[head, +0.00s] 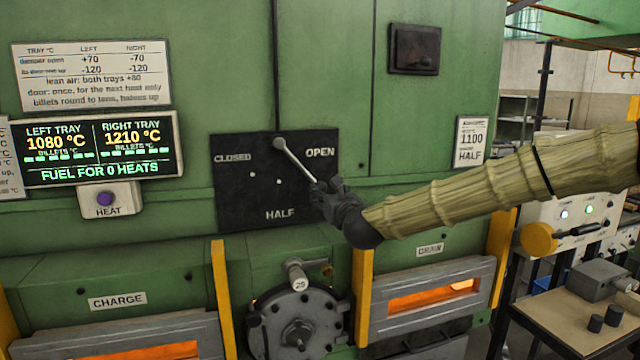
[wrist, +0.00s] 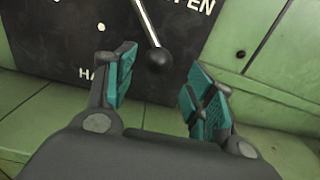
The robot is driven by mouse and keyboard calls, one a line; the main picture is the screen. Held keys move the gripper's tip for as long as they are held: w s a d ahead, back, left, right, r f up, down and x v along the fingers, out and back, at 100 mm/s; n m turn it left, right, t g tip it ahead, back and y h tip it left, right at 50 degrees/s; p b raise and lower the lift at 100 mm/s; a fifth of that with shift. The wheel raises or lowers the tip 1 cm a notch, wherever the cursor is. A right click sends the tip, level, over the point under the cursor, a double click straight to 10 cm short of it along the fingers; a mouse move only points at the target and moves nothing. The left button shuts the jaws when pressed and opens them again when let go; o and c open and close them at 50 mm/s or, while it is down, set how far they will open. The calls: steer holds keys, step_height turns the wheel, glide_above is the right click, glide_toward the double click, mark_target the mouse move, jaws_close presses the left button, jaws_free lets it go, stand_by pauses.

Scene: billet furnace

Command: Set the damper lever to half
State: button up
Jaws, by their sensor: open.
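The damper lever (head: 296,160) is a pale rod on a black plate (head: 235,200) marked CLOSED, HALF and OPEN. It runs from a pivot at the upper middle down to the right, between OPEN and HALF, nearer OPEN's side. Its lower end is hidden behind my gripper (head: 322,193) in the head view. In the wrist view the lever's dark ball knob (wrist: 158,60) lies just beyond and between the teal fingertips of my gripper (wrist: 160,85). The jaws are open with a gap around the knob, and I see no contact.
A display (head: 100,148) reads left tray 1080 °C, right tray 1210 °C, fuel for 0 heats. Below it is a HEAT button (head: 106,198). A round hatch with a handle (head: 298,325) and yellow posts (head: 362,295) stand out below the plate. A notice (head: 470,142) reads 1100, HALF.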

mark_target(323, 190)
steer(key=shift+p+x, duration=1.1)
steer(key=shift+x, duration=1.8)
steer(key=shift+s+a, duration=0.1)
jaws_close()
